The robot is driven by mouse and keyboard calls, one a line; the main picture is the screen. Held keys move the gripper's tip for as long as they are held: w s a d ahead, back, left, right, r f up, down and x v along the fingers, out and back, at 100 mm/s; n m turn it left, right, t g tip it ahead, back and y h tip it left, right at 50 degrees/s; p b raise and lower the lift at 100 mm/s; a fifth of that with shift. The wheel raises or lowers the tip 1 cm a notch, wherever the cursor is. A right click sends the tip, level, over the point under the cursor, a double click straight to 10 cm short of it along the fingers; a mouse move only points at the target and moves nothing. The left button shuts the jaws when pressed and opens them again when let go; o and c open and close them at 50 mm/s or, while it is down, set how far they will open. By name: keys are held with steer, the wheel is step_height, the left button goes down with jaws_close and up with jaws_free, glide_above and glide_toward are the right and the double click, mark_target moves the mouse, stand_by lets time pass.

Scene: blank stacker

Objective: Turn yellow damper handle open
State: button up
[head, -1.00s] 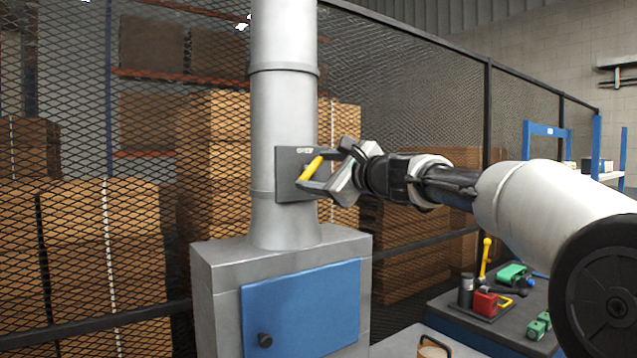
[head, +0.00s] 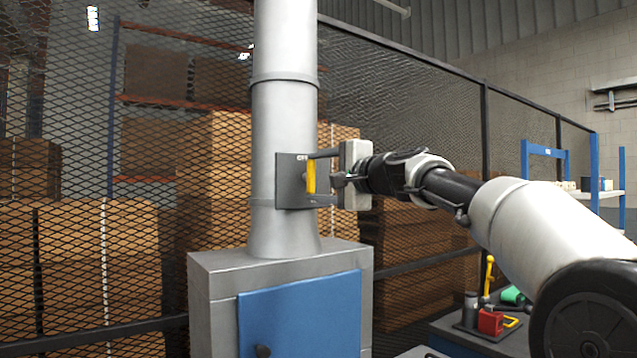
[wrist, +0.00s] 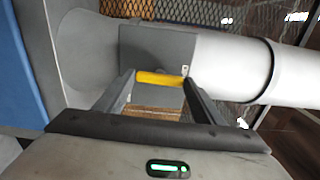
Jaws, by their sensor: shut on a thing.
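The yellow damper handle (head: 311,175) stands upright, in line with the duct, in front of a dark grey plate on the round grey duct. In the wrist view the yellow handle (wrist: 160,79) runs across between the two fingertips. My gripper (head: 318,178) reaches in from the right, one finger above and one below the handle, shut on its two ends. It also shows in the wrist view (wrist: 158,78). The dark plate (head: 290,190) has small lettering at its top, too small to read surely. The duct (head: 284,120) rises from a grey cabinet.
The grey cabinet (head: 215,290) with a blue door (head: 305,310) stands below the duct. A mesh fence (head: 420,110) runs behind, with boxes beyond it. A red block (head: 490,322) and other small items lie on a bench at lower right.

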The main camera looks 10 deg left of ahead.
stand_by(0.6)
steer(key=o, duration=1.1)
steer(key=shift+c, duration=0.2)
steer(key=shift+d, duration=0.1)
steer(key=shift+s+d+f+b, duration=0.1)
steer(key=shift+s+d+b, duration=0.15)
steer(key=shift+b, duration=0.1)
steer(key=b+v, duration=0.5)
steer(key=v, duration=1.1)
steer(key=shift+s+d, duration=0.2)
